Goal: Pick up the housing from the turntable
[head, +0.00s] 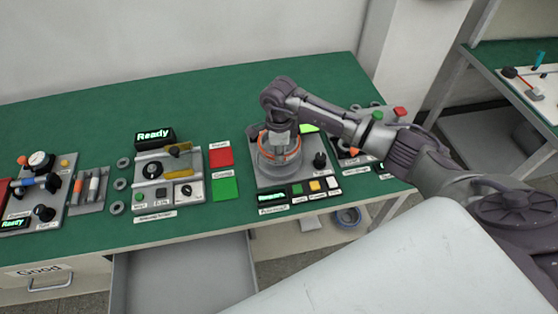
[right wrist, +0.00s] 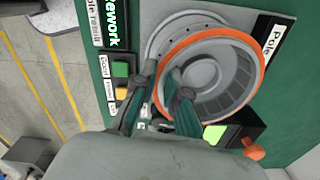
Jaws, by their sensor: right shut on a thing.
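The housing (head: 296,152) is a round grey drum with an orange rim, over the turntable at the rework station. In the right wrist view the housing (right wrist: 215,78) shows its open, hollow inside. The round grey turntable (right wrist: 163,32) shows partly from under it; I cannot tell whether the two touch. My right gripper (right wrist: 163,80) is shut on the housing's wall, one finger inside the rim and one outside. In the head view my right gripper (head: 281,136) comes down on the housing from above. My left gripper is not in view.
The station's buttons (head: 313,187) and a "Rework" display (head: 272,198) lie in front of the turntable. Red (head: 220,157) and green (head: 225,189) pads lie to its left, beside a station with a "Ready" display (head: 153,135). An open drawer (head: 185,275) juts out below the green bench (head: 75,110).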

